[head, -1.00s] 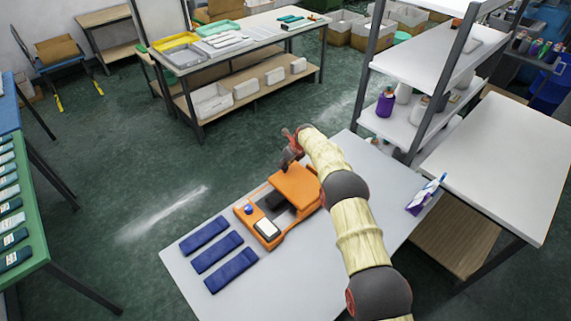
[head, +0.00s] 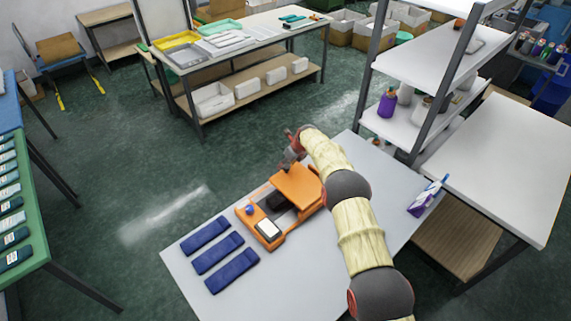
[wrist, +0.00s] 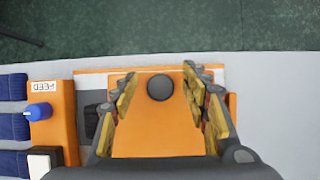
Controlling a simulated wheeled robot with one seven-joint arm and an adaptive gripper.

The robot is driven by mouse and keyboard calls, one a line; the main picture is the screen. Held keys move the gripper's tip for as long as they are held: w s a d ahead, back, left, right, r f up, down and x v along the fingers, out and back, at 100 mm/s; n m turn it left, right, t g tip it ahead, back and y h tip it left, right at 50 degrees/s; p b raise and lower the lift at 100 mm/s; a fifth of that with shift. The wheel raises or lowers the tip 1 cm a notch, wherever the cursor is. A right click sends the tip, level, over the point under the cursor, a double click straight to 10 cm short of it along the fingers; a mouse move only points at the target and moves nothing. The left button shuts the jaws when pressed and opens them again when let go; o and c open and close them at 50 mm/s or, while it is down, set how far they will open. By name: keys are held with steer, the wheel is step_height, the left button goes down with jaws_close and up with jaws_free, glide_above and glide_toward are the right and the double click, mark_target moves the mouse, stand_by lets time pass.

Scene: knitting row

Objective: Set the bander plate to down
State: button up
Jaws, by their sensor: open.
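The orange bander (head: 262,226) stands on a light grey table. Its flat orange plate (head: 297,186) sits over the far right part of the body and looks raised above it. In the wrist view the plate (wrist: 155,135) fills the middle and carries a round dark knob (wrist: 160,87) near its far edge. My gripper (head: 287,163) is at the far edge of the plate. In the wrist view my gripper (wrist: 157,76) is open, with a finger on each side of the knob and a gap to both. I cannot tell the height of the fingertips over the plate.
The bander has a blue dial (wrist: 40,111) and a white-topped block (head: 268,229). Several dark blue folded strips (head: 218,252) lie left of it. A white and purple item (head: 428,195) lies near the table's right edge. A shelf rack (head: 420,120) stands behind on the right.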

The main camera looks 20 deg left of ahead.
steer(key=v, duration=1.1)
steer(key=shift+r, duration=0.15)
